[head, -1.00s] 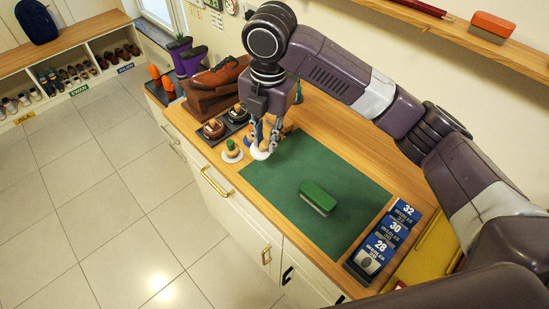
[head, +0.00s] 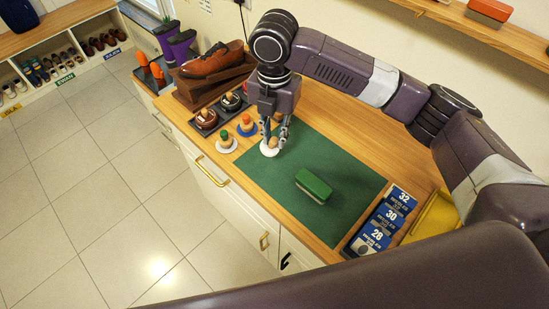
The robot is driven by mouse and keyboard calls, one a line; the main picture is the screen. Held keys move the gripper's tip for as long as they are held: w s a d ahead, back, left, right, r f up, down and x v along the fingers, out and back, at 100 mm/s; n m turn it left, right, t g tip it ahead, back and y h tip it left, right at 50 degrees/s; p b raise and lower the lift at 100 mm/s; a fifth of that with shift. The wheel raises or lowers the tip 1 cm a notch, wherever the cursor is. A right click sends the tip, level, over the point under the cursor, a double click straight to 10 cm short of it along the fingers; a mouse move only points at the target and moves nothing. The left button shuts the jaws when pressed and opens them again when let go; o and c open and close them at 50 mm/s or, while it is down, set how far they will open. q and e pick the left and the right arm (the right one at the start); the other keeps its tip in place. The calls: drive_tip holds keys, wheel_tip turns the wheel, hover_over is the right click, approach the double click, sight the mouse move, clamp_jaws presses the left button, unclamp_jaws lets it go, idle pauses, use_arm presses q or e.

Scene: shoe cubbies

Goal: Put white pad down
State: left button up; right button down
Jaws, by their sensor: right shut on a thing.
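The white pad (head: 268,151) is a round white disc with a pale wooden knob. It sits between the fingertips of my right gripper (head: 275,136), which is shut on its knob. The pad is upright at the far-left corner of the green mat (head: 262,180), low over the counter; I cannot tell whether it touches. Left of it are a pad with a green knob (head: 225,137) and a pad with an orange knob (head: 246,121). My left gripper is out of view.
A green brush (head: 313,185) lies on the mat. A rack of blue size cards (head: 385,222) stands at the right. A tray with two round tins (head: 218,113) and a brown shoe (head: 212,61) on a stand are behind left. The front of the mat is clear.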

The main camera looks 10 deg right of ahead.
sight(275, 150)
wheel_tip(275, 150, down, 6)
drive_tip(key=shift+r+p, duration=0.1)
drive_tip(key=shift+p, duration=0.3)
drive_tip(key=shift+f, duration=0.7)
drive_tip(key=f+p, duration=0.2)
drive_tip(key=f, duration=0.1)
drive_tip(key=shift+s, duration=0.2)
drive_tip(key=shift+s+f, duration=0.1)
drive_tip(key=shift+f, duration=0.3)
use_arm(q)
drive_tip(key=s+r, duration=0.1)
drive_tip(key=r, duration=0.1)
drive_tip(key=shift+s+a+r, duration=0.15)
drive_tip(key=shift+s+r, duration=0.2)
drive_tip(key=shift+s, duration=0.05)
use_arm(e)
drive_tip(key=shift+f, duration=0.15)
drive_tip(key=c, duration=1.4)
unclamp_jaws()
drive_tip(key=shift+d, duration=0.35)
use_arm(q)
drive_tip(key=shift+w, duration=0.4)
use_arm(e)
drive_tip(key=shift+o, duration=0.2)
drive_tip(key=shift+w+a, duration=0.15)
drive_tip(key=shift+w, duration=0.05)
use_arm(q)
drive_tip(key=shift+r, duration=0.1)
